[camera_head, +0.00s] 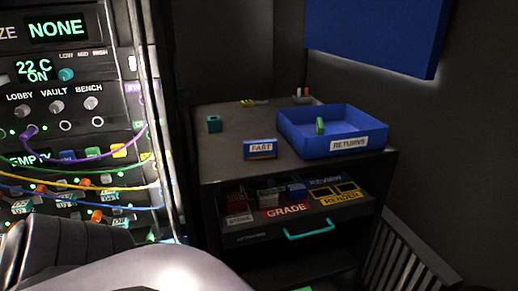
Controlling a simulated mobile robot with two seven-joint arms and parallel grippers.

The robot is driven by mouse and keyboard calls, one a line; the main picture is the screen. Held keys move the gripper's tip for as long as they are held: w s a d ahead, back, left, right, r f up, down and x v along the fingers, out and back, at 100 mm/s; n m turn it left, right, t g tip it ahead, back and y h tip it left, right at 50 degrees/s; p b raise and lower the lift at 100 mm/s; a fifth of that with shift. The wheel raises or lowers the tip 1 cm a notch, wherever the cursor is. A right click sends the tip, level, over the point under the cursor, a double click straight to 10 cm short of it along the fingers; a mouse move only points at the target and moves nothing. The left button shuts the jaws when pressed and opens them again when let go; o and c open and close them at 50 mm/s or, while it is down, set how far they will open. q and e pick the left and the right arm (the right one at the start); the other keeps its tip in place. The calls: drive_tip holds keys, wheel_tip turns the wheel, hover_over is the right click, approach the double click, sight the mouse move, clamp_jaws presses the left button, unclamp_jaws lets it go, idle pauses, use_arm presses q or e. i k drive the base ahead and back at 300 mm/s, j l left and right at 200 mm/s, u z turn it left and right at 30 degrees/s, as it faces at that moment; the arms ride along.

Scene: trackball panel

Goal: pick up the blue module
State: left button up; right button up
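Several blue pieces show, and I cannot tell which one the task means. A small blue block (297,189) sits in the open drawer (243,240) of the dark cabinet, beside red and dark blocks. A blue box labelled FAST (260,149) stands on the cabinet top (215,165). Neither gripper is in view. A grey part of my own body fills the bottom left and hides the panel's lower part.
A blue RETURNS tray (374,146) with a green piece (320,126) inside stands on the cabinet's right. A small teal block (214,124) stands at its left. Coloured cables (90,190) cross the panel. The drawer has a teal handle (310,230). A slatted rail (405,255) stands at right.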

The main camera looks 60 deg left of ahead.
sight(260, 149)
drive_tip(key=u, duration=1.7)
drive_tip(key=k+u, duration=0.4)
drive_tip(key=k+j+u, duration=0.1)
drive_tip(key=u, duration=0.3)
drive_tip(key=k+j+u, duration=0.25)
drive_tip(key=u, duration=0.15)
drive_tip(key=k, duration=0.1)
